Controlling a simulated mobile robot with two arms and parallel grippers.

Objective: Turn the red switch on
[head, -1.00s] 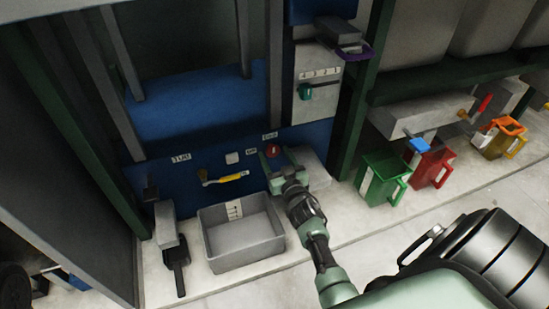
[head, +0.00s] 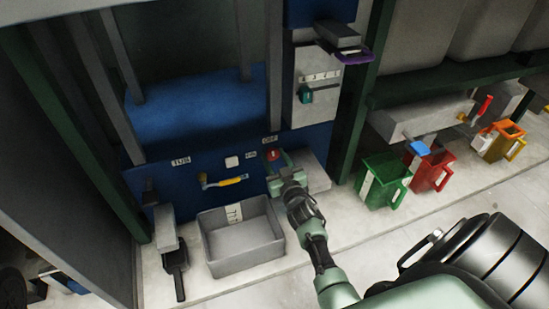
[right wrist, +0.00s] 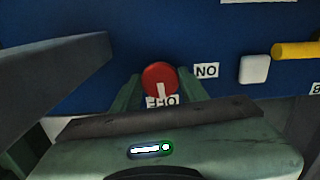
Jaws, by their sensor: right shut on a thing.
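The red switch (head: 273,154) is a round knob on the blue press panel (head: 180,192). It also shows in the right wrist view (right wrist: 160,77), where its white mark points at the OFF label (right wrist: 162,102). The ON label (right wrist: 206,71) is beside the knob. Both labels look upside down in that view. My right gripper (head: 278,162) is at the panel, its green fingers on either side of the knob and shut on it. The finger tips are partly hidden by the gripper body in the right wrist view. My left gripper is not in view.
A grey bin (head: 245,262) and a dark scoop (head: 176,262) are below the panel. A yellow handle (head: 229,181) and a white button (head: 232,162) are left of the switch. Green (head: 383,182), red (head: 432,170) and orange (head: 500,143) jugs stand at right.

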